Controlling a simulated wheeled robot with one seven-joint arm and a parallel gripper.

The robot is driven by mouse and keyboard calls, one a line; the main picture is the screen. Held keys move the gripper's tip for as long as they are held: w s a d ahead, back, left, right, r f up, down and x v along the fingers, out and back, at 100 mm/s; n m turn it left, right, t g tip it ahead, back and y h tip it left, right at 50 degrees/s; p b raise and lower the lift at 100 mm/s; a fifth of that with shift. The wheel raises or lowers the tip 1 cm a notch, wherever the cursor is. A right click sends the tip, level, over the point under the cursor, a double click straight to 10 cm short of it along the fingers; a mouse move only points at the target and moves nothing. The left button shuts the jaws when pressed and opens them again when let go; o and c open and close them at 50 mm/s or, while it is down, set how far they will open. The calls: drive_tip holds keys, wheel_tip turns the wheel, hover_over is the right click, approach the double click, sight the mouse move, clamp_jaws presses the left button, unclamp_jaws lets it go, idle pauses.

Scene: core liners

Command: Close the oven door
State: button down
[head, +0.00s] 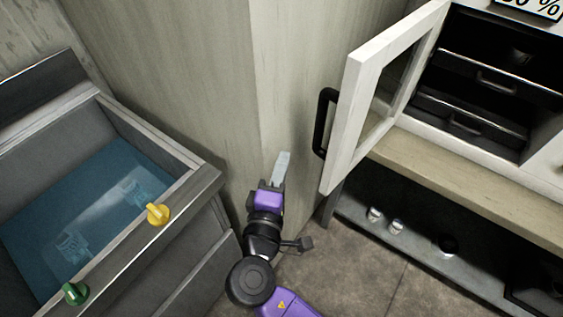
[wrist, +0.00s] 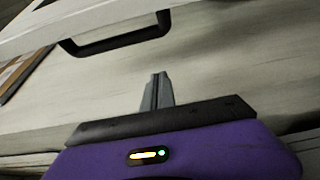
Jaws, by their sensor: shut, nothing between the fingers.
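The oven door (head: 345,125) is a white frame with a glass pane and stands open, swung out toward the left of the oven (head: 478,85). Its black handle (head: 322,122) is on the door's outer face. The oven's dark interior holds shelves with drawer-like handles. My gripper (head: 282,163) is shut and empty, to the left of the door and a little below the handle, apart from both. In the wrist view, the handle (wrist: 115,42) shows above and beyond my shut fingertips (wrist: 157,80), with the door's white edge (wrist: 100,20) across the top.
A pale wall or panel (head: 190,70) stands behind my gripper. A wooden ledge (head: 480,190) runs below the oven, above a shelf with small jars (head: 375,214). Floor (head: 370,275) is clear between.

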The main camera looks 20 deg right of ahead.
drive_tip(key=p+x, duration=0.2)
drive_tip(key=x, duration=0.6)
drive_tip(key=shift+s+d+p, duration=0.35)
drive_tip(key=shift+s+d, duration=0.25)
drive_tip(key=shift+s, duration=0.25)
drive_tip(key=shift+s+d+p, duration=0.3)
drive_tip(key=shift+s+d, duration=0.25)
drive_tip(key=shift+s, duration=0.3)
drive_tip(key=shift+s, duration=0.1)
